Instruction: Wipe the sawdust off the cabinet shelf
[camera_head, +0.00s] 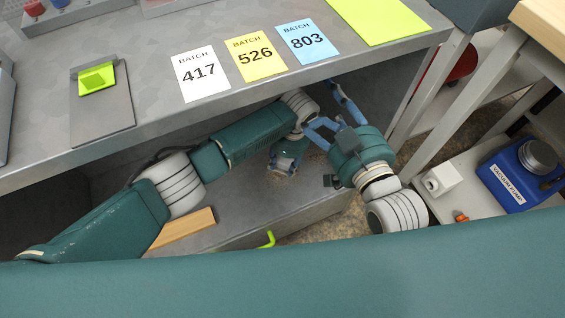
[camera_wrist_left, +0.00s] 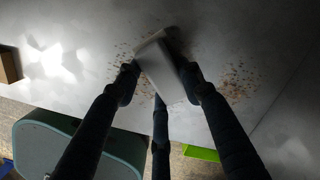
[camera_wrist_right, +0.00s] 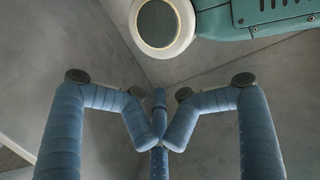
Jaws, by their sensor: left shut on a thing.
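The grey cabinet shelf (camera_head: 238,207) lies beneath the worktop in the head view. My left gripper (camera_head: 282,170) reaches down to it, partly hidden by its own wrist. In the left wrist view, my left gripper (camera_wrist_left: 160,73) is shut on a pale, flat wiping piece (camera_wrist_left: 165,62) at the shelf surface. Brown sawdust specks (camera_wrist_left: 236,82) lie to its right, with fainter specks to its left. My right gripper (camera_head: 330,118) is near the worktop's front edge, right of the left gripper. Its fingers curl inward to meet, empty, in the right wrist view (camera_wrist_right: 163,143).
The worktop (camera_head: 150,55) overhangs the shelf and carries batch cards (camera_head: 257,57). A blue vacuum pump (camera_head: 515,175) stands right. My two arms are close together.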

